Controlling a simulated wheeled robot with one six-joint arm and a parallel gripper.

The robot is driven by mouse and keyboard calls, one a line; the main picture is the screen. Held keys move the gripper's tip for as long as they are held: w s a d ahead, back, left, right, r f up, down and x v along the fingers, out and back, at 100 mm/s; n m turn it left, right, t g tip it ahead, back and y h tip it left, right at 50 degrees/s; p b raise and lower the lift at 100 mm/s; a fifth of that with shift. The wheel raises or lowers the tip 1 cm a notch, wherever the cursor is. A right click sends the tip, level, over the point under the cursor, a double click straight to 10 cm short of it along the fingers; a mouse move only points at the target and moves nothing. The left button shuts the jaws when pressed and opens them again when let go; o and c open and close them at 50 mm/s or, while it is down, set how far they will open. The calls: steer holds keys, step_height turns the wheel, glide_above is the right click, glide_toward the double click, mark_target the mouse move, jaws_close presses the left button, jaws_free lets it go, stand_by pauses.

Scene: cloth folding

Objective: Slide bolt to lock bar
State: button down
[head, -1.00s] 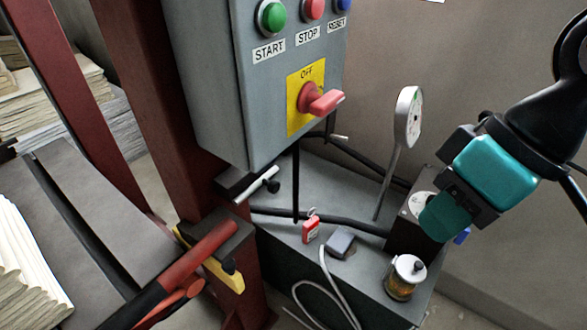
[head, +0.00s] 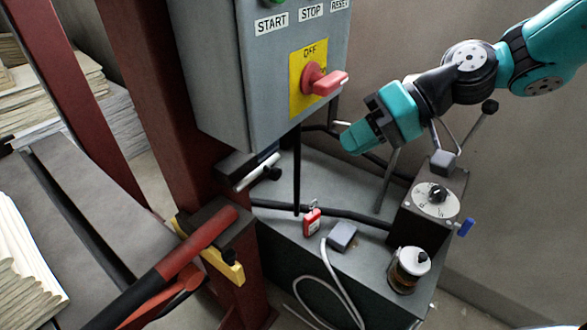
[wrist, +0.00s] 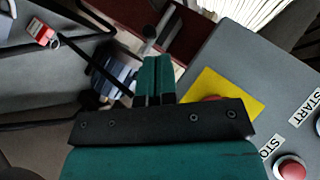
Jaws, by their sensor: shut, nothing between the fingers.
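A silver bolt (head: 257,172) with a small black knob lies in a dark bracket on the red column, just below the control box. A bar with a red and black grip (head: 195,245) slants across the lower left, by a yellow piece (head: 222,265) on the column. My gripper (head: 350,142) is shut and empty, above the bench, right of the bolt and clear of it. In the wrist view my closed fingers (wrist: 156,66) point towards a grey rod with a rounded end (wrist: 149,34); I cannot tell whether it is the bolt.
The grey control box (head: 225,110) with its red switch (head: 322,82) hangs left of my gripper. A red padlock (head: 312,222), a grey block (head: 342,236), a lidded jar (head: 410,268) and a dial box (head: 432,208) stand on the bench. A thin rod and cables rise nearby.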

steer(key=w+d+f+m+t+y, duration=0.2)
steer(key=w+d+f+y, duration=0.1)
steer(key=w, duration=0.4)
steer(key=shift+f+y+b, duration=0.4)
steer(key=shift+f+b, duration=0.05)
steer(key=shift+f, duration=0.1)
steer(key=shift+w, duration=0.1)
steer(key=p, duration=0.2)
glide_toward(269, 165)
steer(key=w+a, duration=0.1)
steer(key=w, duration=0.1)
steer(key=a, duration=0.1)
steer(key=s+a, duration=0.1)
steer(key=a+f, duration=0.1)
steer(key=shift+s, duration=0.25)
steer(key=shift+s+a+f, duration=0.3)
